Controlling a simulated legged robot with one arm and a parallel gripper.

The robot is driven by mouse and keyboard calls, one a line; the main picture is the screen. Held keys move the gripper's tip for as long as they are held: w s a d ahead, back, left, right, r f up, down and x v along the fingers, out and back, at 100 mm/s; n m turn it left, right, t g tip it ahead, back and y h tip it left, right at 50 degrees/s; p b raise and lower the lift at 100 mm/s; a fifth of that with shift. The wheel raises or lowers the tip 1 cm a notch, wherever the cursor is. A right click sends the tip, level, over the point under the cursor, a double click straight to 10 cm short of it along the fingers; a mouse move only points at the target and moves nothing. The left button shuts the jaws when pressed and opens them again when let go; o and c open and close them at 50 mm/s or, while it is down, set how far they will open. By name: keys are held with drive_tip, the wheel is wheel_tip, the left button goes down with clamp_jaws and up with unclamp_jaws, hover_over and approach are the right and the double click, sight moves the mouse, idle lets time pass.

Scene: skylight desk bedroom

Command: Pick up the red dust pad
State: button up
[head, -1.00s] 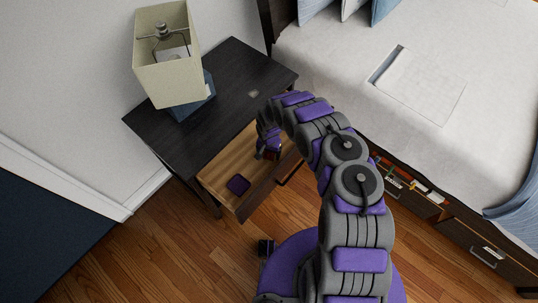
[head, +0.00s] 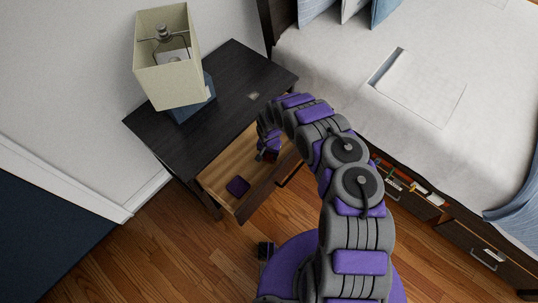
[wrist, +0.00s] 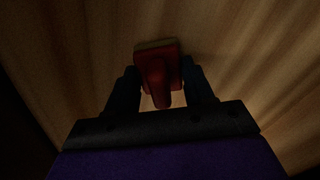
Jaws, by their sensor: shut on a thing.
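The red dust pad (wrist: 172,53) shows in the wrist view as a red block with a pale edge and a red handle pointing toward me. My gripper (wrist: 161,88) has a dark finger on each side of it and is shut on it. In the head view my gripper (head: 268,151) is low inside the open drawer (head: 222,172), near its right end. The pad is mostly hidden there by the gripper. I cannot tell whether the pad touches the drawer floor.
The dark nightstand (head: 232,85) top is above the drawer and holds a lamp (head: 168,70). The bed (head: 400,60) stands to the right. Wood floor (head: 190,250) is clear in front.

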wheel_tip(320, 180, up, 10)
drive_tip(key=p, duration=0.3)
